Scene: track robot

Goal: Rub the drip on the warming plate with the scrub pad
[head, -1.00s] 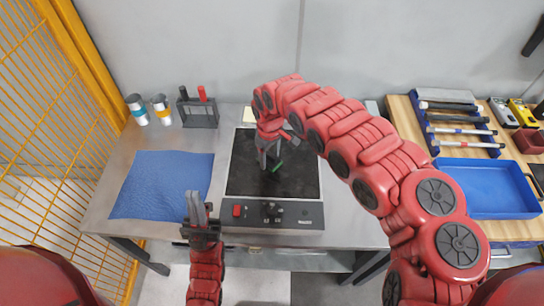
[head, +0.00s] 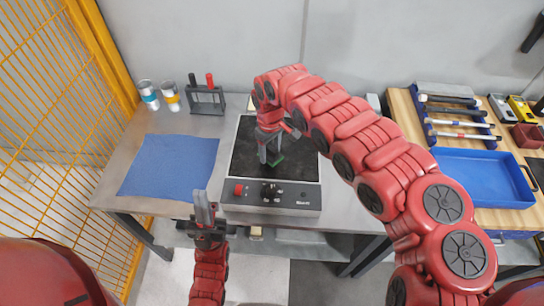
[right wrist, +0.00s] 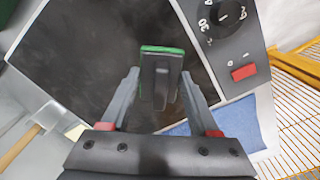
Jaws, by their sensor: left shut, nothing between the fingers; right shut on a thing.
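The warming plate (head: 300,158) has a flat black top and a grey front panel with a red switch and a dark knob. My right gripper (head: 268,148) is over the plate's middle, shut on the dark grip of the green scrub pad (head: 278,160). In the right wrist view the pad (right wrist: 162,49) shows between the fingers, over the black top (right wrist: 85,60); I cannot tell if it touches. Faint brownish smudges show there, but I cannot make out the drip clearly. My left gripper (head: 203,207) is shut and empty in front of the table's front edge, left of the panel.
A blue cloth (head: 170,165) lies left of the plate. Two cups (head: 148,95) and a rack with red and black handles (head: 206,100) stand behind it. A yellow mesh fence (head: 60,110) bounds the left.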

